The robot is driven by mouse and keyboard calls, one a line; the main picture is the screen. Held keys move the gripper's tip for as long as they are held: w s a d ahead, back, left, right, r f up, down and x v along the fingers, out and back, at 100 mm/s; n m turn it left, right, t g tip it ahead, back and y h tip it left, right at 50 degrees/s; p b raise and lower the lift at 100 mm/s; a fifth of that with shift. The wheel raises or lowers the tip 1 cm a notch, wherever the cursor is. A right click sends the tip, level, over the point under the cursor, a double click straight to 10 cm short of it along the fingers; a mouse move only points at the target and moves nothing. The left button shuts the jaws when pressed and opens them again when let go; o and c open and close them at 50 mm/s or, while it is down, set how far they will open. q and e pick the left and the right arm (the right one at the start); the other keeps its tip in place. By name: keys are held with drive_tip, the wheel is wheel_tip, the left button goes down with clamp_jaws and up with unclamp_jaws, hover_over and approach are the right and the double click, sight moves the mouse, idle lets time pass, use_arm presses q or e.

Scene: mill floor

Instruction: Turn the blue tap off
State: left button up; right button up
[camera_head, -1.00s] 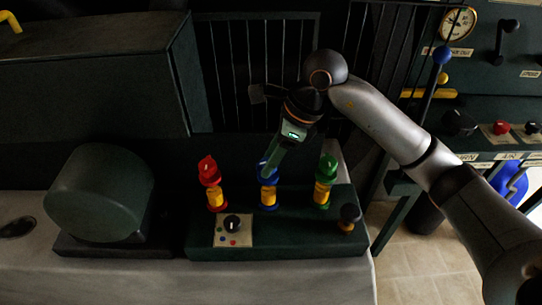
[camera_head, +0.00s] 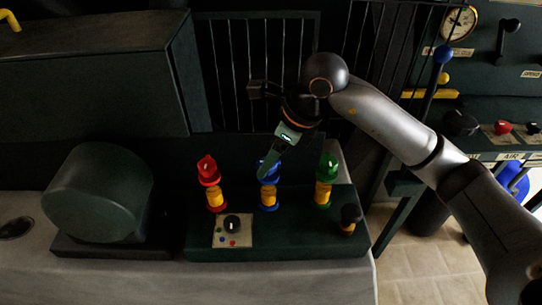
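The blue tap (camera_head: 269,182) stands in the middle of a row of three on a dark green block (camera_head: 290,243), with yellow bands on its stem. My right gripper (camera_head: 266,165) reaches down from above, its fingers at the top of the blue tap. The fingers and tap top overlap in this view, so I cannot tell whether they grip the handle. The red tap (camera_head: 209,176) is to the left and the green tap (camera_head: 327,170) to the right. My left gripper is out of view.
A panel with a black knob (camera_head: 232,223) sits in front of the taps, and a black-topped knob (camera_head: 350,215) is at the block's right end. A dark green rounded housing (camera_head: 98,193) stands at the left. Black railings (camera_head: 225,70) rise behind.

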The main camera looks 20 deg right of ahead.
drive_tip(key=shift+o, duration=1)
drive_tip(key=v, duration=1.2)
drive_tip(key=shift+r, duration=0.25)
drive_tip(key=shift+s, duration=0.1)
